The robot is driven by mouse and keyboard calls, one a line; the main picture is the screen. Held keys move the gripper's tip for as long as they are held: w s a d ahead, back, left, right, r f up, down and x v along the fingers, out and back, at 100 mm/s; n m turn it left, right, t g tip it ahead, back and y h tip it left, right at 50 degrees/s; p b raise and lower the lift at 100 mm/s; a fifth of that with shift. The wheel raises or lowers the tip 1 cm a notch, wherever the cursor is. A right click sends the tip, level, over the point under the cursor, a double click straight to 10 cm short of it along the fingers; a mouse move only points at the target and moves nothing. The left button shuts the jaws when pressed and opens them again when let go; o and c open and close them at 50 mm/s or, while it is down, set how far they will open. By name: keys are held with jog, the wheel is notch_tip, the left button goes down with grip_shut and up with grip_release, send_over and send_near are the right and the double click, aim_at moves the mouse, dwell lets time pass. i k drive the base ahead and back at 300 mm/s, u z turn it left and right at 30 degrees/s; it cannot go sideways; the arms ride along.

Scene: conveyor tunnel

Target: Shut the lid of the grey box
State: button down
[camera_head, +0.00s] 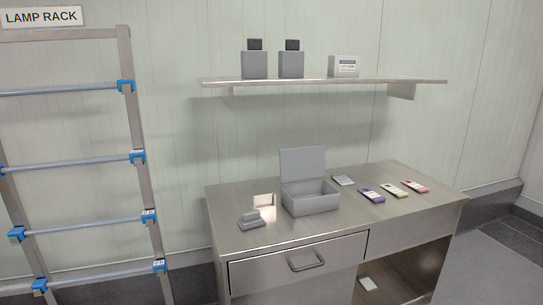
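The grey box (312,204) stands on the metal desk top, a little left of its middle. Its lid (303,163) is open and stands nearly upright along the back edge of the box. The inside of the box looks empty from here, though part of its floor is hidden by the front wall. My gripper is not in view.
The desk (270,234) also bears a small grey device (250,220), a glowing panel (264,200) and several cards (372,195). A shelf (325,82) with grey items hangs above. A lamp rack (127,100) stands left. The closed drawer (300,262) has a handle.

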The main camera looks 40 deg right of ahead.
aim_at(298, 164)
jog(key=z, duration=0.15)
jog(key=i, duration=1.4)
jog(key=z, duration=0.4)
